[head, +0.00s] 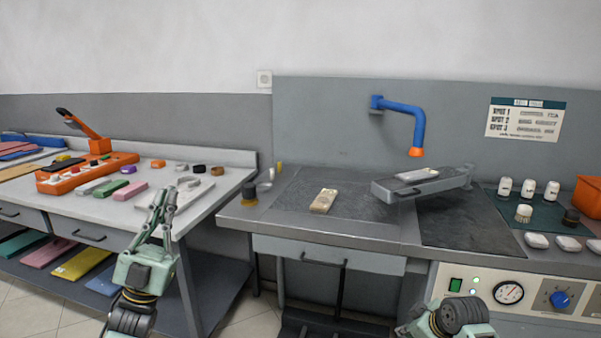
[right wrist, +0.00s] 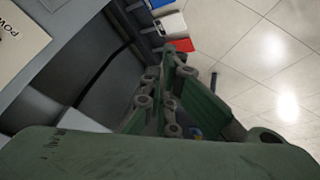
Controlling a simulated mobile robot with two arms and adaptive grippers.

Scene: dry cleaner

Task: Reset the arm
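My left gripper (head: 165,192) points up and away in front of the left table's front edge. Its fingers lie close together from this angle, and I cannot tell if a gap remains. No object shows between them. In the head view my right arm (head: 450,318) shows only its wrist part at the bottom edge, in front of the control panel. In the right wrist view the fingers of my right gripper (right wrist: 176,52) extend over the floor beside the dark side of the counter. I see nothing held there, but their opening is unclear.
The left table (head: 225,183) bears an orange rack (head: 85,173) and several coloured blocks. The grey counter (head: 300,222) holds a beige brush-like block (head: 323,201) and a small grey board (head: 425,183) under a blue pipe (head: 405,108). White bottles (head: 528,188) stand right. Tiled floor (right wrist: 265,65) is open.

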